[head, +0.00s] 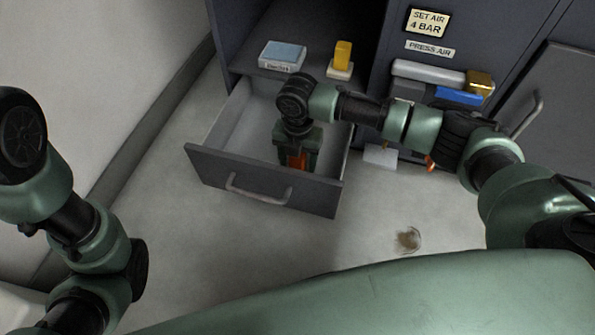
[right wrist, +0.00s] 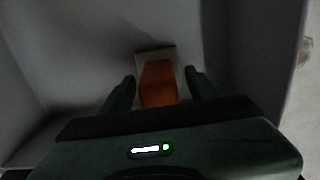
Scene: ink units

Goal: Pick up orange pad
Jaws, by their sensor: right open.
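The orange pad (right wrist: 159,82) lies in the open drawer on a pale base, seen in the right wrist view between my two fingers. In the head view a bit of the orange pad (head: 297,161) shows at my right gripper (head: 296,163), which reaches down into the drawer (head: 237,130). My right gripper also shows in the right wrist view (right wrist: 160,85), with its fingers apart on either side of the pad. Whether they touch it I cannot tell. My left arm is at the left of the head view, but its gripper is out of view.
A blue pad (head: 285,52) on a labelled white base and a yellow block (head: 342,55) stand on the shelf above the drawer. The drawer's front (head: 262,182) and side walls surround my right gripper. A small round brown thing (head: 408,239) lies on the floor.

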